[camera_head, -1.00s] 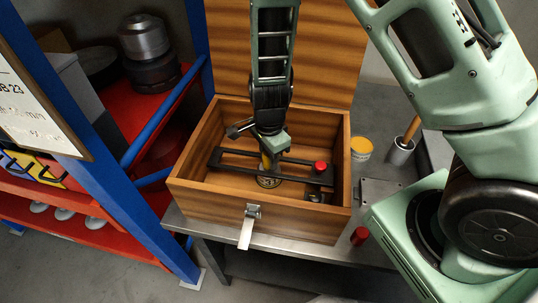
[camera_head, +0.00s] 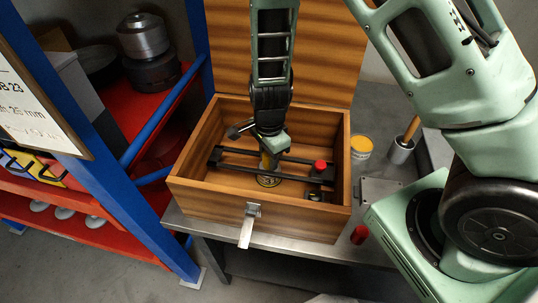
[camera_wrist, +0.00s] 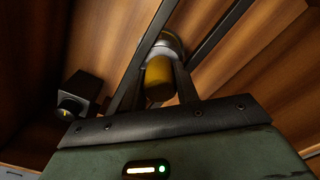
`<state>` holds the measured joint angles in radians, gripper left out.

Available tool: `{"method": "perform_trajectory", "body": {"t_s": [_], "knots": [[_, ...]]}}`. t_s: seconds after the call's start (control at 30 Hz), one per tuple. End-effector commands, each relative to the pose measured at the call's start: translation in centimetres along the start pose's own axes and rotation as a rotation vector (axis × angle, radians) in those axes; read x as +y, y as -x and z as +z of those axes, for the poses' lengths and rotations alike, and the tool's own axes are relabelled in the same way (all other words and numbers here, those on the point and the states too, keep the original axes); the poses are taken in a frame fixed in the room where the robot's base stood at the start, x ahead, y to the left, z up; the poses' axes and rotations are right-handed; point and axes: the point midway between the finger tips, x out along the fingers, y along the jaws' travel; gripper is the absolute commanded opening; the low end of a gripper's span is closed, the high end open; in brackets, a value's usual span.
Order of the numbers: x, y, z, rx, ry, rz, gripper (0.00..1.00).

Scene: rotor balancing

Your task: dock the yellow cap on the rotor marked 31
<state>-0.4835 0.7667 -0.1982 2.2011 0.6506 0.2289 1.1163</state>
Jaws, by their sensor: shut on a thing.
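My gripper (camera_wrist: 160,88) is shut on the yellow cap (camera_wrist: 158,78), which sits between the two dark fingers in the wrist view. In the head view my gripper (camera_head: 268,158) points down into the open wooden box (camera_head: 210,200). A round piece with a dark face and a yellowish rim (camera_head: 268,181) shows just below it, between two dark rails (camera_head: 232,152). No number 31 is readable, so I cannot tell which rotor is marked.
A red cap (camera_head: 319,166) stands at the right end of the rails. A small dark block (camera_wrist: 82,92) lies beside the rails. A yellow-topped pot (camera_head: 361,147), a cup with a wooden handle (camera_head: 400,150) and a red piece (camera_head: 360,235) are outside the box. Its walls surround my gripper.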

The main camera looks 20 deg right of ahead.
Motion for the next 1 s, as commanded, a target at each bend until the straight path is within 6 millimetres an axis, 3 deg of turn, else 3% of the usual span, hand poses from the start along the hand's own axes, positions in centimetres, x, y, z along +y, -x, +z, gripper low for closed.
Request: {"method": "perform_trajectory", "body": {"t_s": [1.0], "knots": [[0.0,1.6,0.0,0.0,0.0,0.0,0.09]]}}
